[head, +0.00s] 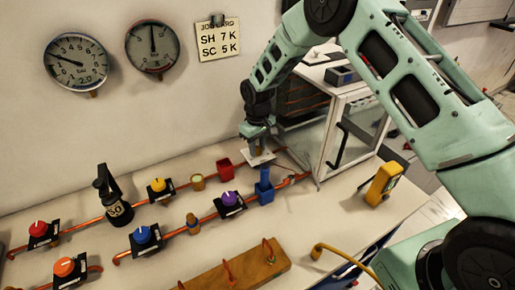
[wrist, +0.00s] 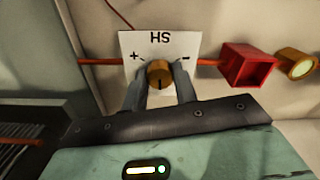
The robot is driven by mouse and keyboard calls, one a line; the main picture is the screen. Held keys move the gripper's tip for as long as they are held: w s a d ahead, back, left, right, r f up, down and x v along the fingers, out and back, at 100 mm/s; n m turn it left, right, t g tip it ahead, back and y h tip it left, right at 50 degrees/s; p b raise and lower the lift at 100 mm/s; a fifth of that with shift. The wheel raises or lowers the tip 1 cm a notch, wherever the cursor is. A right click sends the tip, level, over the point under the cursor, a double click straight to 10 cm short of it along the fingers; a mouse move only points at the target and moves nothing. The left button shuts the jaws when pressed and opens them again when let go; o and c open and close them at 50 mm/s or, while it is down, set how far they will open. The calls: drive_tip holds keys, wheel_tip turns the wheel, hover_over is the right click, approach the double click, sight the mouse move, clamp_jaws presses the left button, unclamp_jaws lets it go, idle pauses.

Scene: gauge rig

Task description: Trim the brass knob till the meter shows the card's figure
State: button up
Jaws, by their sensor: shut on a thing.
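The brass knob (wrist: 160,74) sits on a white plate (wrist: 181,44) in the wrist view. The plate is marked with plus and minus signs and letters that read SH upside down. My gripper (wrist: 160,88) is shut on the knob, one finger on each side; a dark mark shows on the knob's face. In the head view my gripper (head: 258,148) is over the plate and hides the knob. The card (head: 218,39) on the wall reads SH 7 K and SC 5 K. The right round meter (head: 152,46) has its needle about straight up; its figures are too small to read.
A left meter (head: 76,62), marked bar, has its needle pointing left. A red open box (wrist: 248,66) sits close beside the plate. A blue fitting (head: 265,187) and purple knob (head: 229,198) stand in front. A glass-sided cabinet (head: 345,130) is to the right.

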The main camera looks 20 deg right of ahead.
idle(0.4)
drive_tip(key=o, duration=1)
drive_tip(key=shift+c, duration=0.2)
wheel_tip(320, 180, up, 17)
drive_tip(key=b, duration=0.3)
drive_tip(key=shift+r+b, duration=0.2)
drive_tip(key=shift+b, duration=0.15)
drive_tip(key=s+a+r+n, duration=0.1)
drive_tip(key=s+a, duration=0.2)
drive_tip(key=s, duration=0.4)
drive_tip(key=s+a+r+y, duration=0.1)
drive_tip(key=s+a, duration=0.2)
drive_tip(key=s, duration=0.4)
drive_tip(key=s+a+r+n, duration=0.1)
drive_tip(key=s+a, duration=0.2)
drive_tip(key=s, duration=0.4)
drive_tip(key=s+d+f, duration=0.2)
drive_tip(key=s, duration=1.6)
drive_tip(key=shift+d+n, duration=0.35)
drive_tip(key=shift+n, duration=0.05)
